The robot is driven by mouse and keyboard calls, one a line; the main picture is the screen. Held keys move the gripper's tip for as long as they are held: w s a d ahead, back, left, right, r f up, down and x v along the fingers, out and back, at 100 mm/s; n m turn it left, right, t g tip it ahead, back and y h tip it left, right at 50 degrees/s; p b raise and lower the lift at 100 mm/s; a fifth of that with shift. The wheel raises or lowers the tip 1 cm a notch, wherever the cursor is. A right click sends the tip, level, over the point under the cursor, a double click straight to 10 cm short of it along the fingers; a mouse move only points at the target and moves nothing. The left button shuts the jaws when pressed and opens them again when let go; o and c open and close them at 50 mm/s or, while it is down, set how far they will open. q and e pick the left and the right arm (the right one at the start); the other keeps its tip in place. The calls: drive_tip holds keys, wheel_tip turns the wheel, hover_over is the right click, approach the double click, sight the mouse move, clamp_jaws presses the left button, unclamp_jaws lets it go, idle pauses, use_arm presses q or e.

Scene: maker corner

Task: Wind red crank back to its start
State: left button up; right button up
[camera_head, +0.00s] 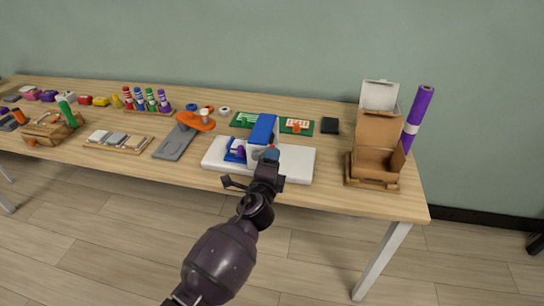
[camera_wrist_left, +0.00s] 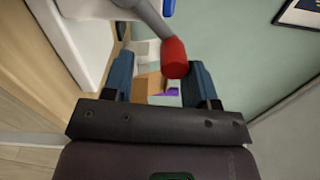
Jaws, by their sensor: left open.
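The crank's red knob (camera_wrist_left: 175,58) sits at the end of a grey crank arm (camera_wrist_left: 150,16) in the left wrist view. My left gripper (camera_wrist_left: 160,84) is open, with its two blue fingers on either side of the knob. The knob appears nearer the right-hand finger; I cannot tell whether they touch. In the head view my left gripper (camera_head: 269,158) is at the front of a blue and white device (camera_head: 263,130) on a white base (camera_head: 300,162). It mostly hides the crank there. My right gripper is not in view.
An open cardboard box (camera_head: 375,162) and a purple tube (camera_head: 417,115) stand to the right. A grey plate (camera_head: 175,143) with an orange part (camera_head: 196,121) lies left of the white base. Green cards (camera_head: 247,120) lie behind. The table's front edge is close to my arm.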

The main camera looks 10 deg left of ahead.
use_arm(q)
drive_tip(key=s, duration=0.8)
drive_tip(key=shift+s+a, duration=0.15)
drive_tip(key=shift+a, duration=0.1)
